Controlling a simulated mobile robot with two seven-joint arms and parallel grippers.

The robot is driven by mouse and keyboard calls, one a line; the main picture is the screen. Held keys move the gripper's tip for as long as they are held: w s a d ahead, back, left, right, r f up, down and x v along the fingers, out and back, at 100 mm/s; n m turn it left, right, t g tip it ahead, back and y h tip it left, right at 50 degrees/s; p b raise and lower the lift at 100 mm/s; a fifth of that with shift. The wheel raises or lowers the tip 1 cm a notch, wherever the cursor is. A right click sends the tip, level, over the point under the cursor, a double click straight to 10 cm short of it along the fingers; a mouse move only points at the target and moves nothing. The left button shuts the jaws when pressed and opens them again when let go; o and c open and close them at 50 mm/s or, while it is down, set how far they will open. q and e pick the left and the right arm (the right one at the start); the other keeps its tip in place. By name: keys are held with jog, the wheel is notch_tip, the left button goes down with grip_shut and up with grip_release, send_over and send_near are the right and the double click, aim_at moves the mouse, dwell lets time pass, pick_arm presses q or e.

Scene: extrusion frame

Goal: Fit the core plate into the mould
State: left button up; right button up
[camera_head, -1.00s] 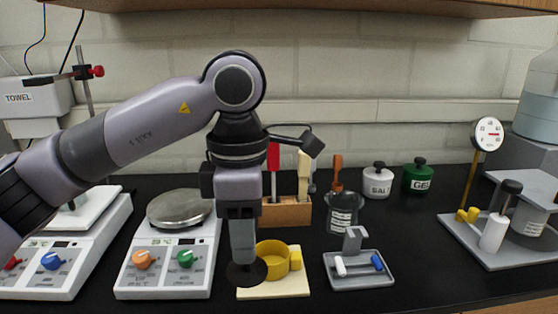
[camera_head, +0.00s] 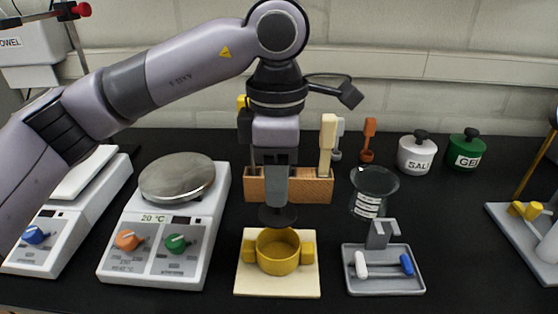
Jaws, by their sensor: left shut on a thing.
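The mould (camera_head: 278,262) looks to be the yellow ring with a block on either side, resting on a cream square board (camera_head: 278,290). My left gripper (camera_head: 276,190) points straight down behind the ring, in front of the wooden block. It is shut on a flat dark disc, which I take to be the core plate (camera_head: 278,218). The disc is held level, just above the ring's back rim in the picture. Its exact height and the gripper's fingertips are hard to make out. My right gripper is not in view.
A hotplate (camera_head: 160,235) stands left of the mould. A wooden tool block (camera_head: 315,190) and a glass beaker (camera_head: 373,190) stand behind. A grey tray (camera_head: 384,283) with white and blue pieces lies right. Salt (camera_head: 417,158) and green (camera_head: 467,155) jars stand at the back.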

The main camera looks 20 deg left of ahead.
aim_at(278, 212)
pick_arm(q)
jog(key=shift+f+b, duration=2)
jog(key=shift+f, duration=2.35)
jog(key=o, duration=1.1)
notch_tip(278, 212, up, 7)
jog(key=p, duration=0.4)
